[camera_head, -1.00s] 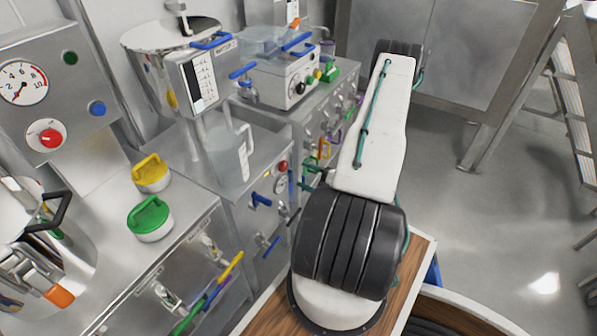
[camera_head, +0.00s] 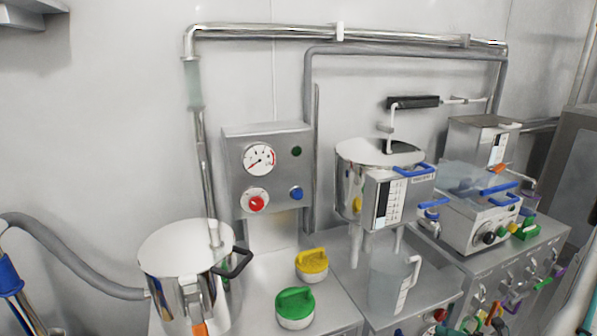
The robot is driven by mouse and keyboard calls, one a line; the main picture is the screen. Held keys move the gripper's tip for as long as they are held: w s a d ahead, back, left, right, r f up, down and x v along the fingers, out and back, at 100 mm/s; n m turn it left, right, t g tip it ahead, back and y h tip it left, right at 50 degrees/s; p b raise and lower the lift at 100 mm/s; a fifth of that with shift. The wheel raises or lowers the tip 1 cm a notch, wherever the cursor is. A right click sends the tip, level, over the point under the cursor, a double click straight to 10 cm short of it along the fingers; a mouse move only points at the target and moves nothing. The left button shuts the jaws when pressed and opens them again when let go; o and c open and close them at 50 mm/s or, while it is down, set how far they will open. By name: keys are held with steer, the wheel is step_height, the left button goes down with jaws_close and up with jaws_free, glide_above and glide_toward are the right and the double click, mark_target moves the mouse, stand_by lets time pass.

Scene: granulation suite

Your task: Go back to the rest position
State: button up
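My gripper is not in this head view, so whether it is open or shut is hidden. At most a pale sliver at the lower right edge may be part of my arm; I cannot tell. No object is seen held.
A gauge box (camera_head: 268,170) is on the wall. A hopper vessel (camera_head: 378,180), a clear jug (camera_head: 392,285) and a grey machine (camera_head: 478,220) stand to the right.

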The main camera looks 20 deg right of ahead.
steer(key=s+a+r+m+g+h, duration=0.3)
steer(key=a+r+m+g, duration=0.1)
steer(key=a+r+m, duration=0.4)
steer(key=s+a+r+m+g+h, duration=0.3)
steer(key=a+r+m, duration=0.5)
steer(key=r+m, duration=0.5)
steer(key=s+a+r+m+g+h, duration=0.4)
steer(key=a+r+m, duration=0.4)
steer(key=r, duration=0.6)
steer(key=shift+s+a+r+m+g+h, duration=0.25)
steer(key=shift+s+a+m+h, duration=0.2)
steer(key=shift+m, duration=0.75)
